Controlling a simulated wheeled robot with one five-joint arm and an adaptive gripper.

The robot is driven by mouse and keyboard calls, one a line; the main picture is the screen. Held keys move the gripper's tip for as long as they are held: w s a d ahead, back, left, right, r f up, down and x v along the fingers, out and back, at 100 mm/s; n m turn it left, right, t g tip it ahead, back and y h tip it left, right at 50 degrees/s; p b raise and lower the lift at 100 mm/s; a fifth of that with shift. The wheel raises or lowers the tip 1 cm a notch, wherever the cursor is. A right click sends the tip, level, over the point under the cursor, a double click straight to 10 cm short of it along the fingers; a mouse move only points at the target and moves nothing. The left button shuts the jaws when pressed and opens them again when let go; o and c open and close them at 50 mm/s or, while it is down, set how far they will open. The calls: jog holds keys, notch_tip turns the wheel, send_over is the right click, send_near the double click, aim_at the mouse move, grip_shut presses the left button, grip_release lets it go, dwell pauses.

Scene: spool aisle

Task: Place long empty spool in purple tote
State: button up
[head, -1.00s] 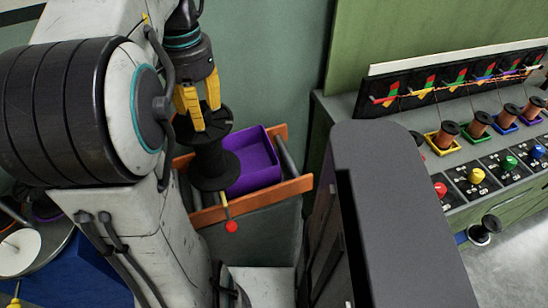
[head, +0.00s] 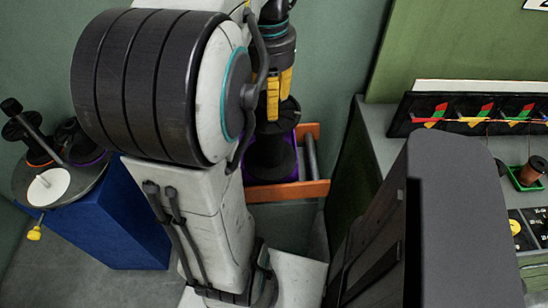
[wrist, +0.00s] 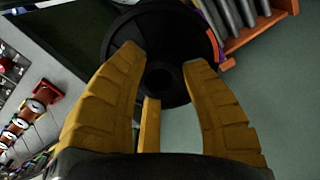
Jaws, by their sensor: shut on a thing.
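The long empty spool (head: 270,155) is black with wide end flanges and hangs upright below my gripper (head: 279,95). My gripper's yellow fingers are shut on its upper end. In the wrist view, my gripper (wrist: 163,62) surrounds the core hole of the spool's round dark flange (wrist: 178,95). The purple tote (head: 291,134) shows around and behind the spool in the head view, mostly hidden by it. I cannot tell whether the spool's lower end is above or inside the tote. A purple sliver of the tote shows beside the flange in the wrist view.
The tote sits on an orange-edged roller rack (head: 290,190). A green-grey workbench (head: 385,150) with small coloured trays stands to the right. A blue stand (head: 125,225) with a round table of black spools is on the left. Bare floor lies in front of the stand.

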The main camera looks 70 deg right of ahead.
jog(key=shift+w+a+n, duration=0.1)
jog(key=shift+a+n, duration=0.15)
jog(key=shift+n, duration=0.55)
jog(key=w+d+f+p, duration=0.3)
jog(key=d+f+p, duration=0.3)
jog(key=d+f, duration=0.5)
jog(key=shift+w+n, duration=0.2)
jog(key=shift+n, duration=0.1)
jog(key=shift+f, duration=0.2)
